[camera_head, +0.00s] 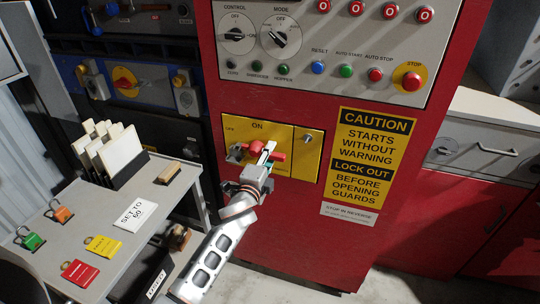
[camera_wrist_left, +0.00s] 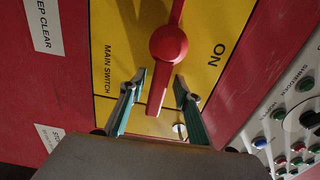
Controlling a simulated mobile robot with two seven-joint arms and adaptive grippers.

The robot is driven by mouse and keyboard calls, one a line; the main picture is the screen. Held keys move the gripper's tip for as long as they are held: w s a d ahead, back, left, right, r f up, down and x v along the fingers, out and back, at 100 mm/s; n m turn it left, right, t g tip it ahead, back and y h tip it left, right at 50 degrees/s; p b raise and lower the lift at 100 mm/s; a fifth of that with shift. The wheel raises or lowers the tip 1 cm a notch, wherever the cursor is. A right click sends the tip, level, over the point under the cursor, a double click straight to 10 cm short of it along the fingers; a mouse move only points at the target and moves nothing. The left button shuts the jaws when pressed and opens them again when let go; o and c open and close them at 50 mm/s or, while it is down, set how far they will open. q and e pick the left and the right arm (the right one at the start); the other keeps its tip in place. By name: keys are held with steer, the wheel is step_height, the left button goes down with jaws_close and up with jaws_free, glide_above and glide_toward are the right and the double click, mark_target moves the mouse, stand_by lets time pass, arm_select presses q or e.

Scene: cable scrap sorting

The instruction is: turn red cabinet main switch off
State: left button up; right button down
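The main switch (camera_head: 256,147) is a red bar handle with a round hub on a yellow panel (camera_head: 308,165) of the red cabinet (camera_head: 290,215). It lies roughly across the panel, below the ON label; OFF is at the panel's upper left. In the left wrist view, the switch (camera_wrist_left: 168,44) shows its hub and a bar end reaching between my fingers. My left gripper (camera_wrist_left: 160,90) is open, one finger on either side of that end, with visible gaps. In the head view my left gripper (camera_head: 267,155) partly hides the switch. My right gripper is not in view.
Above the switch is a control panel (camera_head: 330,45) with knobs and buttons. A caution sign (camera_head: 372,150) is to its right. A grey table (camera_head: 75,225) at the left holds padlocks, tags and upright cards. A blue-edged dark cabinet (camera_head: 140,125) stands behind it.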

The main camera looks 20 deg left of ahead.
arm_select(q)
steer(key=s, duration=1.2)
steer(key=shift+a, duration=0.2)
steer(key=s+f+n+g+h, duration=0.2)
steer(key=s+f+n+g, duration=0.5)
steer(key=s+f+n, duration=0.7)
steer(key=s+d+f, duration=0.1)
steer(key=s+f, duration=0.8)
steer(key=s, duration=0.2)
steer(key=shift+f, duration=0.35)
steer(key=shift+c, duration=0.4)
steer(key=shift+a, duration=0.1)
steer(key=shift+c, duration=0.2)
